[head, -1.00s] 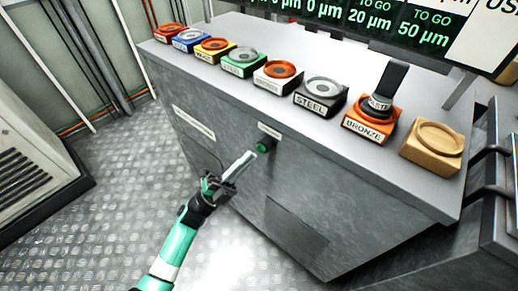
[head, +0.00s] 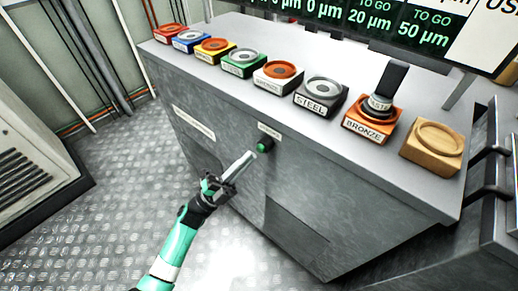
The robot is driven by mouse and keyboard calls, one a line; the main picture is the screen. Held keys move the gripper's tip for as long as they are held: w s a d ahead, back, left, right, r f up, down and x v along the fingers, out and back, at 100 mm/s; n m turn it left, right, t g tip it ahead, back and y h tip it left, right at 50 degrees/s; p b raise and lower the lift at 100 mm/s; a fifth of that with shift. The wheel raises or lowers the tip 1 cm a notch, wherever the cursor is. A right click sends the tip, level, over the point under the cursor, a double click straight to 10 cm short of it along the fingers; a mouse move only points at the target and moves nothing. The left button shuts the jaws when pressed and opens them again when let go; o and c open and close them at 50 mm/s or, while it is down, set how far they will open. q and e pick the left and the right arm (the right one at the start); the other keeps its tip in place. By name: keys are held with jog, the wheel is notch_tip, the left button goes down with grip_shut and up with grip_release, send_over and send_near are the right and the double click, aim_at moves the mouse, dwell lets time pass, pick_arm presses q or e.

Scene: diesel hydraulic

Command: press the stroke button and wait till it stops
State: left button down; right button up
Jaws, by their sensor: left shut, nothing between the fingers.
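The green stroke button (head: 264,145) sits in a dark round housing on the front face of the grey bench, below a small white label. My left gripper (head: 252,157) is shut and empty, its fingertips pointing up and right at the button. The tips are at or very close to the button's left side; I cannot tell whether they touch it. My right gripper is not in view.
The grey bench (head: 380,185) carries a row of coloured holders, including a steel one (head: 321,96) and a bronze one (head: 374,124) with a dark upright piece in it. A wooden holder (head: 432,146) stands at the right end. Display screens (head: 425,33) hang behind. The metal floor (head: 110,200) is clear at left.

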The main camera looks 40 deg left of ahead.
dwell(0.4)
pick_arm(q)
jog(key=shift+w+b, duration=0.4)
jog(key=shift+w, duration=0.05)
jog(key=shift+w+b, duration=0.45)
jog(key=shift+w, duration=0.1)
dwell(0.6)
jog(key=shift+s, duration=0.15)
jog(key=shift+s+p, duration=0.55)
jog(key=shift+s, duration=0.25)
jog(key=shift+s, duration=0.1)
jog(key=shift+s+p, duration=1.1)
jog(key=shift+s, duration=1.35)
